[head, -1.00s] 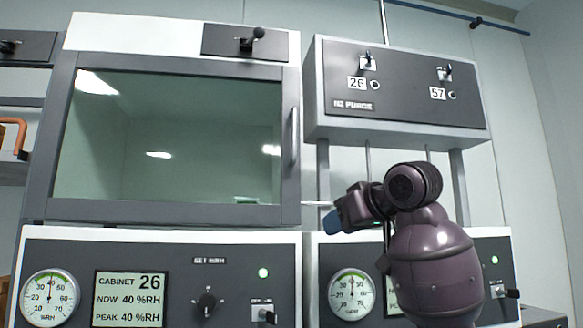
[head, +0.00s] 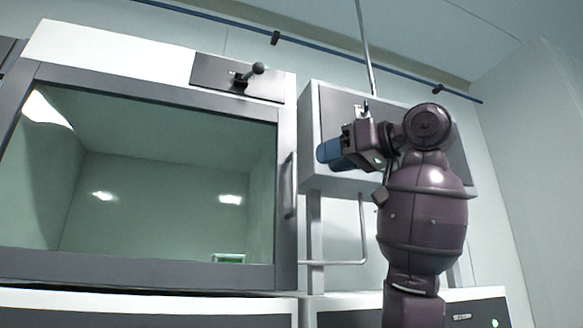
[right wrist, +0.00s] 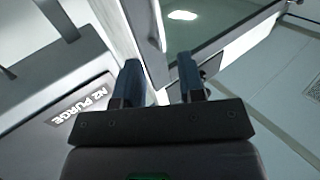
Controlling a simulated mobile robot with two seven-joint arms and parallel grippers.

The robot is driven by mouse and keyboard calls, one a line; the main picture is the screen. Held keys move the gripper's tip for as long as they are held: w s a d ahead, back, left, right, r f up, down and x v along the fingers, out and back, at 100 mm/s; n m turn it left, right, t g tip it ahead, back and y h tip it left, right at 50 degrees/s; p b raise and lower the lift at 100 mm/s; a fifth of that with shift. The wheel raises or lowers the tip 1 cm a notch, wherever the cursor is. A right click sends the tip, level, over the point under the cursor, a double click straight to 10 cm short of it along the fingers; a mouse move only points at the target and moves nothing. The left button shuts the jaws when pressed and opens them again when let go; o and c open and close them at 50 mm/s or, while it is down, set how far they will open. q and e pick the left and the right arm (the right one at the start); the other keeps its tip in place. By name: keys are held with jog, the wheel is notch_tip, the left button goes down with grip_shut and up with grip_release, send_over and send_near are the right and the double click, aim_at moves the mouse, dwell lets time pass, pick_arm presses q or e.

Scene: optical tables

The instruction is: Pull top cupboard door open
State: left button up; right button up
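The top cupboard door (head: 150,270) has a grey frame around a large glass pane and looks shut. Its vertical bar handle (head: 290,185) is on the right side of the frame. My right gripper (head: 322,153) has blue fingers pointing left, and stands to the right of the handle, near its top end. In the right wrist view my right gripper (right wrist: 160,80) has its two fingers spread with nothing between them; the handle (right wrist: 158,25) shows ahead of the gap, apart from the fingertips. My left gripper is not in view.
The N2 purge box (head: 312,135) is behind my right gripper, close to the cupboard's right side; it also shows in the right wrist view (right wrist: 60,130). A black lever latch (head: 250,75) sits above the door. A thin bent pipe (head: 335,262) runs below the box.

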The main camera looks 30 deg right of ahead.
aim_at(296, 168)
jog(key=shift+p+x, duration=0.95)
jog(key=shift+x, duration=3.45)
jog(key=shift+f, duration=0.1)
grip_shut()
